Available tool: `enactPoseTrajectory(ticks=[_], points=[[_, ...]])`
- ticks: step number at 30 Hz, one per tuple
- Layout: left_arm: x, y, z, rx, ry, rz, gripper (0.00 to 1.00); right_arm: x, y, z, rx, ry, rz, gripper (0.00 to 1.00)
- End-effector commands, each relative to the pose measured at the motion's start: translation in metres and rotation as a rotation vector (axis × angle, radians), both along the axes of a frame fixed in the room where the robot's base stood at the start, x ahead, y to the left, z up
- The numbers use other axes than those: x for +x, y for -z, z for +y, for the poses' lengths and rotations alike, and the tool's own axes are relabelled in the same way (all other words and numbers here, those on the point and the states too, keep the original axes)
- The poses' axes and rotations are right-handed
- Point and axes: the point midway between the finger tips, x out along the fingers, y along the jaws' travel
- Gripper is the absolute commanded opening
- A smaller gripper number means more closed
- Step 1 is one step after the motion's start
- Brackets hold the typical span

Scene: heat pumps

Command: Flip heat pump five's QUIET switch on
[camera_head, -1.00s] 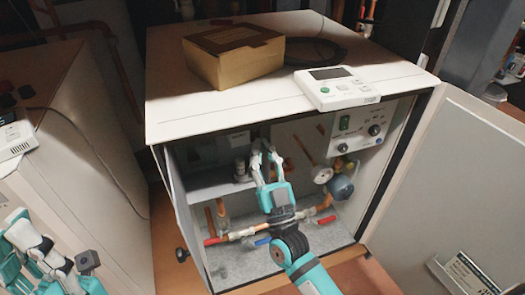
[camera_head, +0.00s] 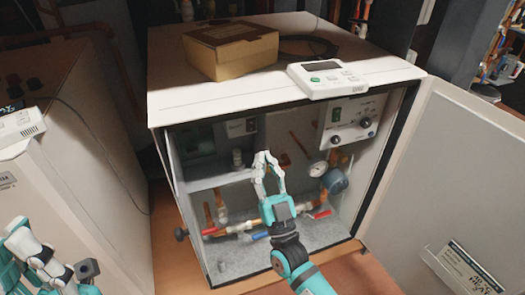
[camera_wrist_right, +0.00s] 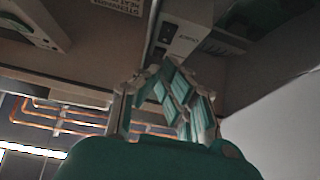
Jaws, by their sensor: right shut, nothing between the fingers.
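The heat pump cabinet (camera_head: 205,112) stands open in the head view. Inside at its upper left is a small grey box (camera_head: 241,127) with a dark switch. That box also shows in the right wrist view (camera_wrist_right: 187,40), with a dark rocker and small lettering too blurred to read surely. My right gripper (camera_head: 265,155) is shut and empty in the cabinet opening, below and slightly right of the box in the picture, apparently apart from it. My left gripper (camera_head: 20,232) is at the lower left edge, partly cut off; its jaws are unclear.
A control panel (camera_head: 352,118) with a green switch and knobs is at the cabinet's upper right. Pipes, a gauge (camera_head: 317,168) and red valve handles (camera_head: 321,214) surround my right gripper. The open door (camera_head: 455,170) stands right. A carton (camera_head: 230,52) and controller (camera_head: 325,79) lie on top.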

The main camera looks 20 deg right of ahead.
Motion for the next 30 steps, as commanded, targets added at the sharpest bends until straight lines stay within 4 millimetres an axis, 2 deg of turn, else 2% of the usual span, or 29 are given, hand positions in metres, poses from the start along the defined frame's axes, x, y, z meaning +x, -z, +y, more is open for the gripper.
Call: enactPoseTrajectory(ticks=[9,15,30], points=[[0.001,-0.006,0.000,0.002,0.000,0.003,0.00,-0.032,0.041,0.000,-0.002,-0.001,0.004,0.00],[0.001,-0.009,0.000,0.001,-0.001,-0.004,0.00,-0.045,0.058,-0.001,-0.001,-0.001,0.002,0.00],[0.001,-0.010,0.000,0.000,-0.002,-0.007,0.00,-0.048,0.061,-0.001,-0.001,-0.001,-0.001,0.00]])
